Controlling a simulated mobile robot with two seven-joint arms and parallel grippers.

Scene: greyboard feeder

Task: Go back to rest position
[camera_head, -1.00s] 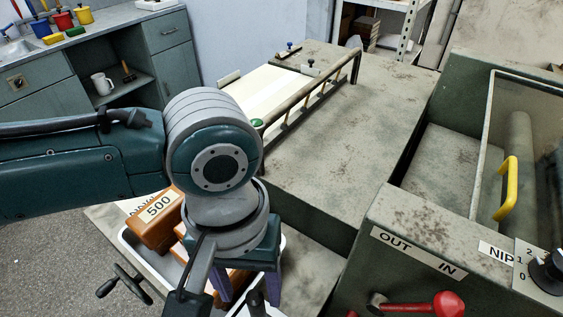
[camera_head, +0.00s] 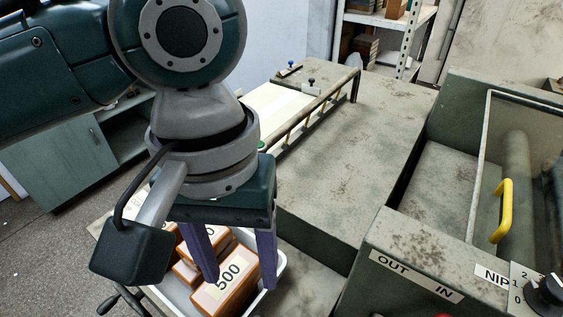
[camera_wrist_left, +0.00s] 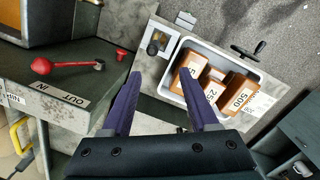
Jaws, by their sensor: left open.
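My left gripper (camera_head: 238,274) is in the lower left of the head view, its two purple fingers pointing down and spread apart with nothing between them. In the head view it hangs in front of a white tray (camera_head: 273,277) that holds orange-brown blocks. One block labelled 500 (camera_head: 226,285) shows just behind the fingers. In the left wrist view the open fingers (camera_wrist_left: 163,100) point towards the tray's left side, and the blocks sit inside the tray (camera_wrist_left: 222,56). My right gripper is in neither view.
The grey machine table (camera_head: 350,150) with its rail (camera_head: 310,120) fills the middle. A machine with OUT and IN labels and a yellow handle (camera_head: 503,210) stands at the right. The wrist view shows a red-knobbed lever (camera_wrist_left: 42,66). A cabinet (camera_head: 60,165) is at the far left.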

